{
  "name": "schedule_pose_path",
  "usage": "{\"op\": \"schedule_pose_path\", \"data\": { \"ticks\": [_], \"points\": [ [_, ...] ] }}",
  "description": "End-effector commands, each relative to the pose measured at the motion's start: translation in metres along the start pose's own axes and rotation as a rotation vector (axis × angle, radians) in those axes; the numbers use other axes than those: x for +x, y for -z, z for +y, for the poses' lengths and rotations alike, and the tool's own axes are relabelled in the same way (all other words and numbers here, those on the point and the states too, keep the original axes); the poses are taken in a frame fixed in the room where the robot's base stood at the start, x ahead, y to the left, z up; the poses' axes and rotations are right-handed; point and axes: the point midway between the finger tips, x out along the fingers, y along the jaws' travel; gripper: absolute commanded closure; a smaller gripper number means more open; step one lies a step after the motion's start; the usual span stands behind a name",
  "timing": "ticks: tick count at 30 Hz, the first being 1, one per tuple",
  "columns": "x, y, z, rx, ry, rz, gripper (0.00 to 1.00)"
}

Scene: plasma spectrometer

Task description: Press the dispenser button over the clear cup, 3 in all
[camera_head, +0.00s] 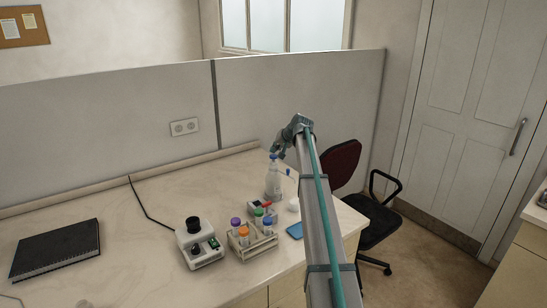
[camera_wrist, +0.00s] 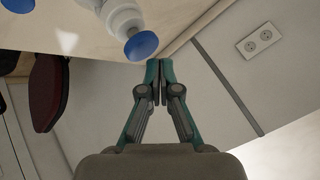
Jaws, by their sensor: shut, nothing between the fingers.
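The dispenser (camera_head: 273,183) is a white bottle with a blue top button (camera_head: 273,156) and a blue-tipped side spout (camera_head: 288,172), upright on the bench. In the wrist view the blue button (camera_wrist: 141,45) is just up and left of my fingertips, with the white dispenser neck (camera_wrist: 122,16) behind it. My gripper (camera_wrist: 160,72) is shut and empty. In the head view my gripper (camera_head: 279,150) is at the dispenser's top; I cannot tell whether it touches the button. A small whitish vessel (camera_head: 293,205) stands near the spout; I cannot tell whether it is the clear cup.
A rack (camera_head: 252,247) with several colour-capped tubes, a white instrument (camera_head: 200,245), a blue pad (camera_head: 295,230) and a black notebook (camera_head: 55,248) are on the bench. A grey partition (camera_head: 300,95) stands behind. A dark chair (camera_head: 365,210) is to the right.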

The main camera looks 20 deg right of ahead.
Motion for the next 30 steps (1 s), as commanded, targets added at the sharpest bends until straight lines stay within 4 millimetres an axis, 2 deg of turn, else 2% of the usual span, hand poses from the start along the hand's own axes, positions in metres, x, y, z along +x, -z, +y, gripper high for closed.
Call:
{"op": "schedule_pose_path", "data": {
  "ticks": [30],
  "points": [
    [0.0074, -0.0054, 0.0053, 0.0, 0.0, 0.0, 1.0]
  ]
}}
